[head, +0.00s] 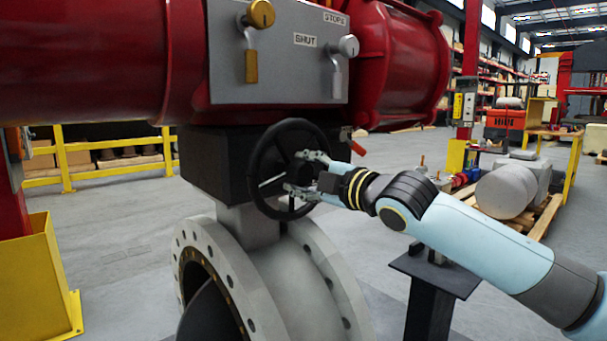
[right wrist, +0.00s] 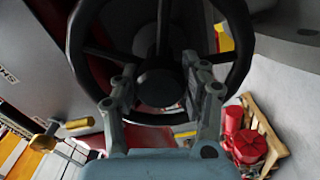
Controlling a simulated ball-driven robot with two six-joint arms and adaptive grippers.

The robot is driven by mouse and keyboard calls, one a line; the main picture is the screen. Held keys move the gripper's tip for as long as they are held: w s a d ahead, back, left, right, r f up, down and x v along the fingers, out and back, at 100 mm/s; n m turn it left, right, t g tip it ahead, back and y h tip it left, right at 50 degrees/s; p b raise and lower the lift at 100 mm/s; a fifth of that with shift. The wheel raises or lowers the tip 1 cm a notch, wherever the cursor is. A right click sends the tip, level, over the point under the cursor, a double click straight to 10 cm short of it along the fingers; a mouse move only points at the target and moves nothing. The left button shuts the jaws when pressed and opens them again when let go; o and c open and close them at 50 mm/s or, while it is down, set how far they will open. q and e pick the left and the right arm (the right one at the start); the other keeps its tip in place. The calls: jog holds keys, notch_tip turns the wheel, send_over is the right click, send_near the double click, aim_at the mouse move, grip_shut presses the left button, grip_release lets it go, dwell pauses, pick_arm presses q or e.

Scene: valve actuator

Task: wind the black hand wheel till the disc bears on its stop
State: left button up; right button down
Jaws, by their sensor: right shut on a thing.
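The black hand wheel (head: 257,172) stands on the side of a dark gearbox (head: 215,165) under the red actuator. My right gripper (head: 303,174) reaches it from the right, with a finger on either side of the wheel's middle. In the right wrist view the wheel (right wrist: 241,70) fills the top, and my right gripper (right wrist: 160,78) is shut on it around the hub; the exact contact is hard to see. The dark disc (head: 208,316) shows partly inside the grey flanged valve body (head: 283,285). Its stop contact is not visible. My left gripper is out of view.
A dark stand (head: 435,277) is below my right arm. A pallet (head: 545,215) with grey cylinders lies at the right.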

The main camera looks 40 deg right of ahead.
jog(key=c, duration=0.6)
grip_release()
jog(key=shift+c, duration=0.2)
jog(key=shift+s, duration=0.1)
jog(key=s+d, duration=0.1)
jog(key=s, duration=1)
jog(key=shift+s, duration=0.4)
